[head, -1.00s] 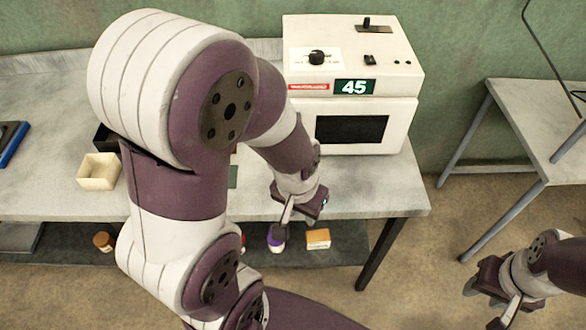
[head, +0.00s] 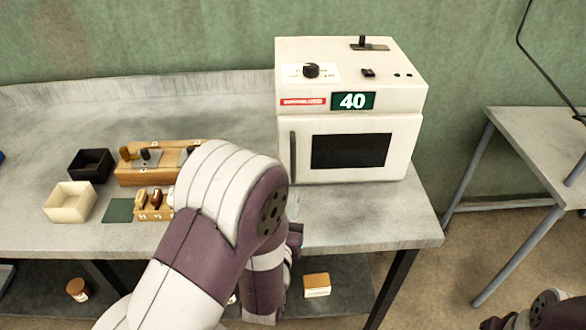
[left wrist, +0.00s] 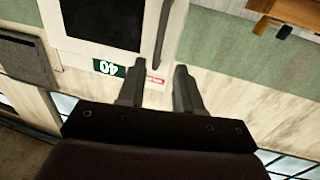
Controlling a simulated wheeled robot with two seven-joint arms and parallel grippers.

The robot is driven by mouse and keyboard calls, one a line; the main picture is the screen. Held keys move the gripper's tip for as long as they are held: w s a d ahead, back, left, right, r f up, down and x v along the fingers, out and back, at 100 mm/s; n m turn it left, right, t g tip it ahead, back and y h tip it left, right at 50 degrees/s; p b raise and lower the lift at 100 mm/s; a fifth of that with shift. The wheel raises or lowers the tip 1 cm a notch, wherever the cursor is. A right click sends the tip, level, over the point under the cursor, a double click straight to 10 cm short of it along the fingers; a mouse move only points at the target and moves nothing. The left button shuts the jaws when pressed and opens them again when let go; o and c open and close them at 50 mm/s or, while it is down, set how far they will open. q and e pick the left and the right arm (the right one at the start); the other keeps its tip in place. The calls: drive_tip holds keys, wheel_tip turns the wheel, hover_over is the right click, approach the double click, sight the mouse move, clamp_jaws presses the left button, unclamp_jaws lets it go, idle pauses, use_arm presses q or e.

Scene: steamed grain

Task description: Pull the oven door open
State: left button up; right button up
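The white oven (head: 350,90) stands at the right end of the bench, its door (head: 358,172) shut. The door has a dark window (head: 350,150) and a dark upright handle (head: 293,151) on its left side. In the left wrist view the oven appears turned over, with the door window (left wrist: 103,22) and handle (left wrist: 163,32). My left gripper (left wrist: 157,88) is open and empty there, its fingers apart, with the handle beyond the tips. In the head view my left arm mostly hides this gripper. My right gripper is barely in view at the bottom right corner, its fingers not visible.
A cream box (head: 70,202), a black box (head: 91,165) and a wooden rack (head: 150,175) stand on the bench left of my arm. An orange-brown box (head: 317,285) lies on the lower shelf. Another table (head: 530,130) stands at the right.

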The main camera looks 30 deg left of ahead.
sight(293, 164)
use_arm(q)
drive_tip(key=p+x, duration=0.1)
drive_tip(key=x, duration=1.1)
drive_tip(key=shift+w+a+r, duration=0.2)
drive_tip(key=shift+w, duration=0.05)
clamp_jaws()
